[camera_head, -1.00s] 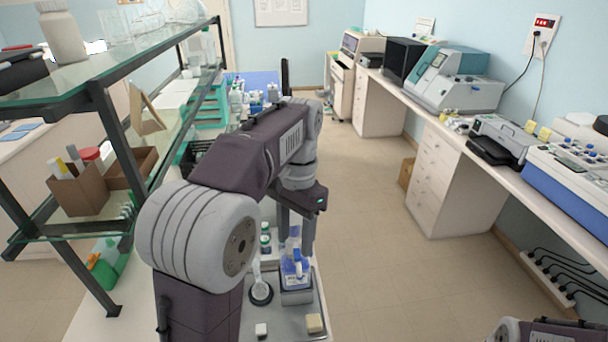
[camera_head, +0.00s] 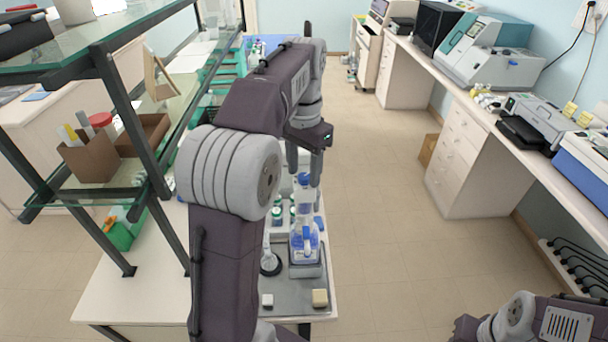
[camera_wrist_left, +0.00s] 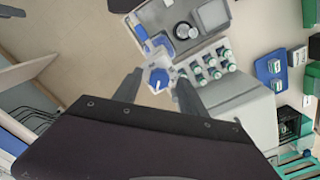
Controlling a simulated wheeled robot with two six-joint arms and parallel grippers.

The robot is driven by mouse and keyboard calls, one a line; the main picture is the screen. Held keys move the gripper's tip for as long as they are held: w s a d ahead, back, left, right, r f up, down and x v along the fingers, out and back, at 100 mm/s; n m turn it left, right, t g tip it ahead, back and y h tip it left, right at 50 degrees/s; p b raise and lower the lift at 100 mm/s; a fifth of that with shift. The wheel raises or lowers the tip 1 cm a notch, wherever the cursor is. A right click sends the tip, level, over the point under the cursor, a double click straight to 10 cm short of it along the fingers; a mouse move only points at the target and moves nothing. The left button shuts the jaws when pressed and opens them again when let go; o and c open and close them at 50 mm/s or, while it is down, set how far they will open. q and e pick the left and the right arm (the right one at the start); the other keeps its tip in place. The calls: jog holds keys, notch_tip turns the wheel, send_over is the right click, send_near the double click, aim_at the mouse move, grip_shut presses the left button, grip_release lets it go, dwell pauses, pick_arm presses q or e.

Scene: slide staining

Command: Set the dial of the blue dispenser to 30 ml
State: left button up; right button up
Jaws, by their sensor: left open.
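The blue dispenser (camera_head: 304,243) is a clear bottle with blue liquid and a blue-and-white top, upright on a grey tray at the bench end. In the left wrist view its round blue dial (camera_wrist_left: 158,79) shows a white mark; I cannot read the scale. My left gripper (camera_head: 304,178) points down at the dispenser's top. In the left wrist view the open fingers of the left gripper (camera_wrist_left: 158,84) stand on either side of the dial; I cannot tell whether they touch it. My right gripper is out of view; only part of that arm shows at the lower right.
A glass vessel on a dark round base (camera_head: 270,261) stands left of the dispenser. Several green-capped bottles (camera_wrist_left: 212,68) stand close by. Two small pale blocks (camera_head: 320,298) lie at the tray's front. A glass shelf rack (camera_head: 130,110) rises at the left.

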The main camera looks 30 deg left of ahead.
pick_arm(q)
jog(key=shift+s+f, duration=0.15)
jog(key=shift+f, duration=0.1)
jog(key=shift+s, duration=0.15)
grip_shut()
jog(key=shift+r+n, duration=0.1)
jog(key=shift+n, duration=0.2)
jog(key=n+p, duration=0.2)
jog(key=shift+d+r+n, duration=0.1)
jog(key=shift+n, duration=0.2)
jog(key=n+p, duration=0.2)
jog(key=n, duration=0.1)
jog(key=shift+d+n+p, duration=0.1)
jog(key=shift+n+p, duration=0.4)
jog(key=shift+n, duration=0.7)
